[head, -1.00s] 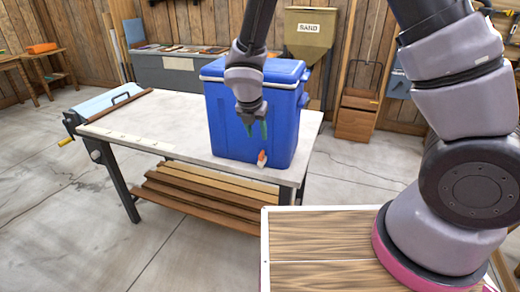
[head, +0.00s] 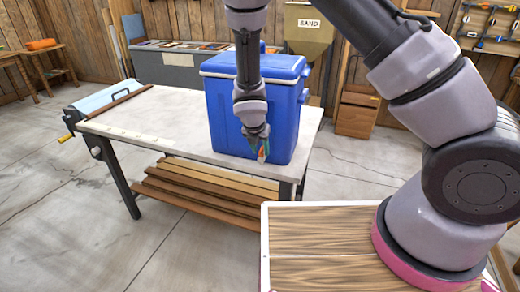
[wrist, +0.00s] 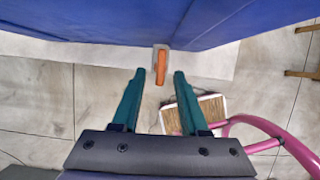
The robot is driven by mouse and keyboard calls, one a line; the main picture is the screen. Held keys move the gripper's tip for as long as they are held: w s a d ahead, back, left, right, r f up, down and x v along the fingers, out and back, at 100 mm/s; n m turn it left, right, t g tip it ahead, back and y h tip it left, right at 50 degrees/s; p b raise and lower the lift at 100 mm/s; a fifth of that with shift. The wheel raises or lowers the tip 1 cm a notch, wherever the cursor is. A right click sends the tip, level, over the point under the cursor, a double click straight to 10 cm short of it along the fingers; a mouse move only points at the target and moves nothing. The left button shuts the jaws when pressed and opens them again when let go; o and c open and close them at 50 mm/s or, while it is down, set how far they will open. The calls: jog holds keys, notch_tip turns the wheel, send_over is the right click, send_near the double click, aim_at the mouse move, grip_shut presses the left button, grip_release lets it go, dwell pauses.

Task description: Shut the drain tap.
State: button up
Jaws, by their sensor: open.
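The drain tap is a small orange lever on a pale body (wrist: 161,64), low on the front of the blue cooler (head: 222,112). In the head view the tap (head: 263,153) is partly hidden by my gripper (head: 260,150). In the wrist view my gripper (wrist: 157,72) is open, its two green fingers apart. The orange lever stands just beyond the fingertips, roughly centred between them. I see nothing held. The lever appears in line with the fingers in the wrist view. I cannot tell whether a finger touches it.
The cooler stands on a grey-topped workbench (head: 170,123), near its right end. A blue-lidded vise-like fixture (head: 95,102) is at the bench's left end. Planks (head: 200,195) lie on the lower shelf. The bench top left of the cooler is mostly clear.

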grip_shut()
jog(key=shift+m, duration=0.3)
jog(key=m+g+h, duration=0.1)
jog(key=m, duration=0.3)
jog(key=w+a+m+g+h, duration=0.1)
jog(key=m, duration=0.3)
jog(key=m+g+h, duration=0.1)
jog(key=m, duration=0.3)
jog(key=shift+w+a+m+g, duration=0.15)
jog(key=shift+w+m+g, duration=0.15)
jog(key=shift+w+g, duration=0.1)
dwell(0.4)
grip_release()
